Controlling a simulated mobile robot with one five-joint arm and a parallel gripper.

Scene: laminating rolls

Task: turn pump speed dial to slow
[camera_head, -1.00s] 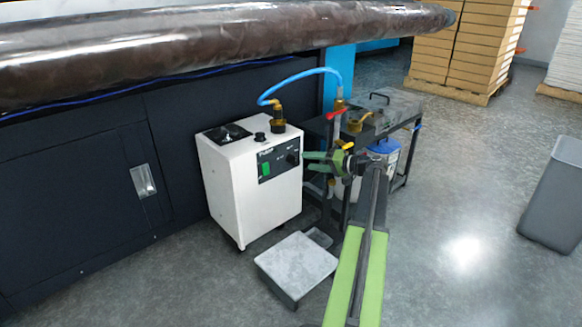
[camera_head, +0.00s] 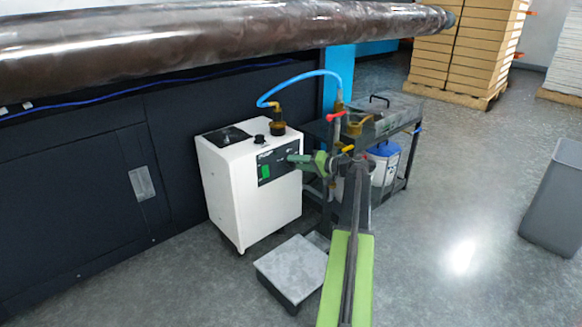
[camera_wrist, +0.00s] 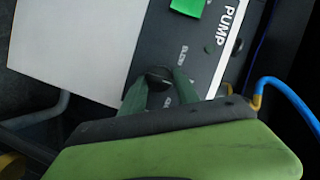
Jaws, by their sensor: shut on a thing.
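The pump is a white box (camera_head: 224,185) with a dark front panel (camera_head: 264,160). In the wrist view the panel carries the word PUMP and a green switch (camera_wrist: 188,5). The dark round speed dial (camera_wrist: 158,75) is on that panel, with small blurred lettering beside it. My gripper (camera_wrist: 160,86) is shut on the dial, one green finger at each side. Which way the dial points cannot be read. In the head view my gripper (camera_head: 293,159) touches the panel's right side and covers the dial.
A blue hose (camera_head: 305,73) runs from the pump's top to a dark cart (camera_head: 402,120) close on the right. A grey-topped block (camera_head: 291,268) stands on the floor before the pump. A large roll (camera_head: 200,40) spans above. Floor to the right is open up to a grey bin (camera_head: 556,195).

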